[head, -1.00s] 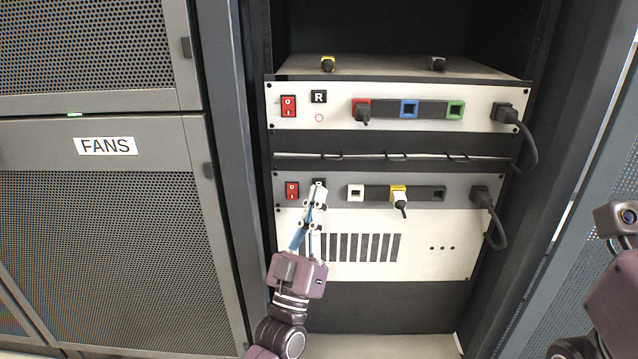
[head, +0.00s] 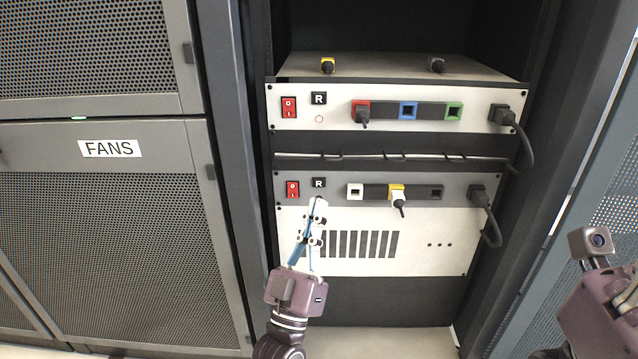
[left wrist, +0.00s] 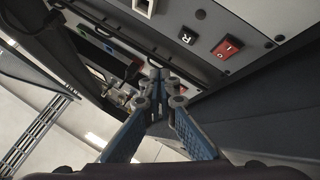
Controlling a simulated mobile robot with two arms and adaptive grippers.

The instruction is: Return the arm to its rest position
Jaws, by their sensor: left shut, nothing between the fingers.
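My left gripper (head: 318,204) is shut and empty, its fingertips just below the lower R button (head: 319,183) in the head view. I cannot tell whether the tips are clear of the panel behind them. In the left wrist view, the closed fingertips (left wrist: 160,76) meet in the middle, with the R button (left wrist: 186,37) and a red switch (left wrist: 226,46) beyond them. My right arm (head: 600,300) shows at the right edge of the head view; its fingers are not visible.
The lower unit (head: 450,248) has a red switch (head: 292,189), a yellow plug (head: 397,192) and a black cable (head: 492,225). The upper unit (head: 400,124) has red, blue and green ports. A FANS cabinet (head: 110,240) stands at left. A perforated panel (head: 615,205) is at right.

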